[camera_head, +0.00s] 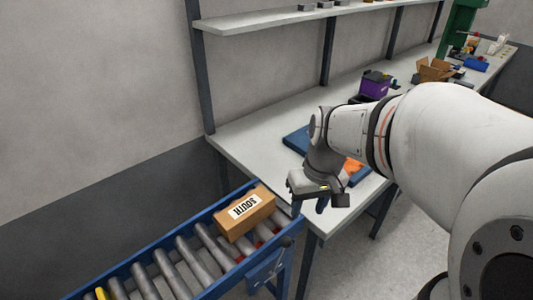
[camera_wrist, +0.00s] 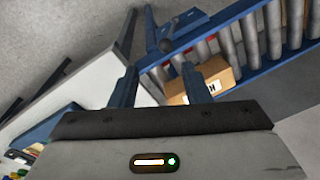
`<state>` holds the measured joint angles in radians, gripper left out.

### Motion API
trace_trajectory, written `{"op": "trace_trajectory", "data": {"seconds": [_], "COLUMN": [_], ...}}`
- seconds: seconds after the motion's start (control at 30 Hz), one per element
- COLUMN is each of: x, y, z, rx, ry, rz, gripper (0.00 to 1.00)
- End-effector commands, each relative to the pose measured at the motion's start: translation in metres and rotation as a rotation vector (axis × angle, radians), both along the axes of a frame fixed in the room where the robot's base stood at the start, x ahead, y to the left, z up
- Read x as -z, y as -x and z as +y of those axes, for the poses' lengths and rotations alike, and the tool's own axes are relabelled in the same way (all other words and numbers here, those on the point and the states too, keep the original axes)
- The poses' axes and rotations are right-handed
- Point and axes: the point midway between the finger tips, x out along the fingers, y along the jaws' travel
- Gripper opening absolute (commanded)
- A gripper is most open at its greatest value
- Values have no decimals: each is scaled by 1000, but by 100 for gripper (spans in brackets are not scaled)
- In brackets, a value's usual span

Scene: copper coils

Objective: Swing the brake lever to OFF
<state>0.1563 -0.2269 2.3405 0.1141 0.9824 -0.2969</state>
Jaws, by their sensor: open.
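The brake lever shows as a dark round knob (camera_head: 286,241) on a short arm at the near side of the roller conveyor's end. In the wrist view the knob (camera_wrist: 166,46) is seen ahead, in line with the space between the fingers. The lever's position marks cannot be read. My gripper (camera_head: 308,207) is open and empty, pointing down above and to the right of the lever, apart from it. In the wrist view both fingers of my gripper (camera_wrist: 160,76) are spread wide.
A cardboard box (camera_head: 244,213) labelled SOUTH lies on the blue-framed roller conveyor (camera_head: 150,255), close to the lever. A workbench (camera_head: 240,140) adjoins it, with a blue tray (camera_head: 297,139) under my arm and a purple bin (camera_head: 375,85) farther back. Floor to the right is clear.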

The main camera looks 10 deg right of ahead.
Motion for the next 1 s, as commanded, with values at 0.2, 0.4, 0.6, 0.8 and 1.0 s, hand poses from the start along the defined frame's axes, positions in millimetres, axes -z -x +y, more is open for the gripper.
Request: {"op": "trace_trajectory", "data": {"seconds": [0.2, 0.4, 0.6, 0.8, 1.0], "x": [29, 60, 86, 99, 100], "y": [-35, -62, -78, -85, -86], "z": [-27, -55, -78, -89, -90], "rx": [-54, -104, -141, -159, -163], "ry": [-98, -210, -304, -349, -354], "rz": [102, 160, 180, 182, 181], "gripper": [25, 8, 0, 0, 0]}}
